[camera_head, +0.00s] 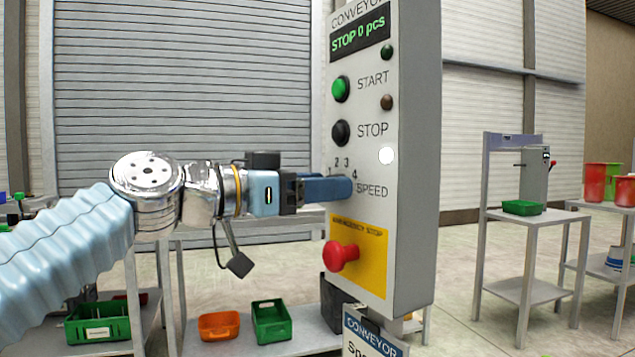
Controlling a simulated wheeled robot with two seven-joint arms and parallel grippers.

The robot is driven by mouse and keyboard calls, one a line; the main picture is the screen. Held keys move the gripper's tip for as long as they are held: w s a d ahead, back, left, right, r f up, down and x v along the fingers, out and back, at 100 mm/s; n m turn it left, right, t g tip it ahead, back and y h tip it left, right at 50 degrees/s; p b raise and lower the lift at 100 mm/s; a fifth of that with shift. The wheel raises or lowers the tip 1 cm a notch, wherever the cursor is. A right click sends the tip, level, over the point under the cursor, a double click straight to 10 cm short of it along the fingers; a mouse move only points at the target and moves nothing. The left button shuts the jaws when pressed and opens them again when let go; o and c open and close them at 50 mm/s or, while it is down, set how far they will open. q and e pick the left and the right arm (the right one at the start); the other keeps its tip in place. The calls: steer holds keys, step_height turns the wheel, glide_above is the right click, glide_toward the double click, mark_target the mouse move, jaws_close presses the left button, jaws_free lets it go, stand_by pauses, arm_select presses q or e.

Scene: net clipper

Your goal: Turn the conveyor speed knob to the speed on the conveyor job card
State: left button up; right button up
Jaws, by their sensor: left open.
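The grey conveyor control box (412,200) stands upright in the middle of the view. Its SPEED dial has the numbers 1 to 4 printed around it. The speed knob is hidden behind the blue fingers of my left gripper (346,188), which reach in from the left at the dial. The gripper is open; I cannot tell whether the fingers touch the knob. Which number the knob points to is hidden. A card headed CONVEYOR (372,335) hangs below the box; its lower part is cut off, so the speed on it cannot be read. My right gripper is not in view.
The display (360,38) reads STOP 0 pcs. A green START button (341,89) and black STOP button (341,132) sit above the dial. The red emergency stop (341,256) juts out close below my gripper. Bins stand on low shelves behind.

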arm_select(q)
steer(key=shift+c, duration=0.4)
steer(key=c, duration=1)
steer(key=shift+o, duration=0.2)
steer(key=shift+n, duration=0.4)
steer(key=shift+a+n, duration=0.1)
steer(key=shift+n, duration=3.5)
steer(key=o, duration=1)
